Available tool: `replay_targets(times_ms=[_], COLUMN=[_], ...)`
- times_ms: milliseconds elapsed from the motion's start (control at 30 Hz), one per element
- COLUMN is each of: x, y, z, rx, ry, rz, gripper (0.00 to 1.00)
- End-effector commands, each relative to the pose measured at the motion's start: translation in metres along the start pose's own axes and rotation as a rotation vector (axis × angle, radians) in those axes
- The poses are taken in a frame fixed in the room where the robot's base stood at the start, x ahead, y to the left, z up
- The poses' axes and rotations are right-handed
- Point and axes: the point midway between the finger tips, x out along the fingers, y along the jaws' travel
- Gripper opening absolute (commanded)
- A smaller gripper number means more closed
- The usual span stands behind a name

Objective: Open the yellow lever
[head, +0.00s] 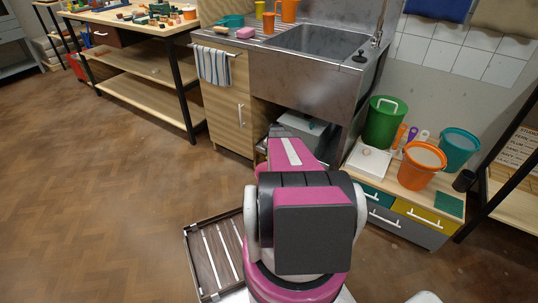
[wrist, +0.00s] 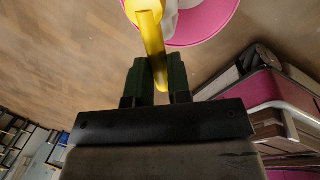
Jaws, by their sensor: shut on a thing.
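The yellow lever (wrist: 152,35) shows at the top middle of the wrist view, with a rounded yellow end and a narrower bar that runs down between my fingers. My gripper (wrist: 159,72) has its two dark green fingers on either side of the bar and is shut on it. A round pink thing (wrist: 207,25) with something white by it lies behind the lever; I cannot tell what it is. In the head view I cannot make out the lever or my gripper; my arm fills the lower middle.
A steel sink unit (head: 300,78) with an open space below stands ahead. To its right a low drawer cabinet (head: 400,228) carries a green bucket (head: 384,125), an orange bucket (head: 416,172) and a teal bucket (head: 459,150). A wooden workbench (head: 140,75) stands at the left. The floor at left is clear.

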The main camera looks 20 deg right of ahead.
Motion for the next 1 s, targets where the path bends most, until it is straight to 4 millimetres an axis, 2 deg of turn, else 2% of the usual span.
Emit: replay_targets(times_ms=[133,167,233,500,633,767,1000], x=[-0.001,-0.001,0.000,0.000,-0.007,-0.026,-0.072], y=[-0.001,-0.001,-0.001,0.000,0.000,0.000,-0.001], z=[0.000,0.000,0.000,0.000,-0.001,-0.002,-0.002], rx=[-0.009,-0.009,-0.008,-0.005,-0.005,-0.005,-0.006], ry=[-0.002,-0.002,-0.002,-0.001,0.000,-0.002,-0.002], rz=[-0.003,-0.003,-0.003,-0.002,-0.001,-0.001,-0.001], gripper=[0.00,0.21,0.44,0.44,0.44,0.44,0.44])
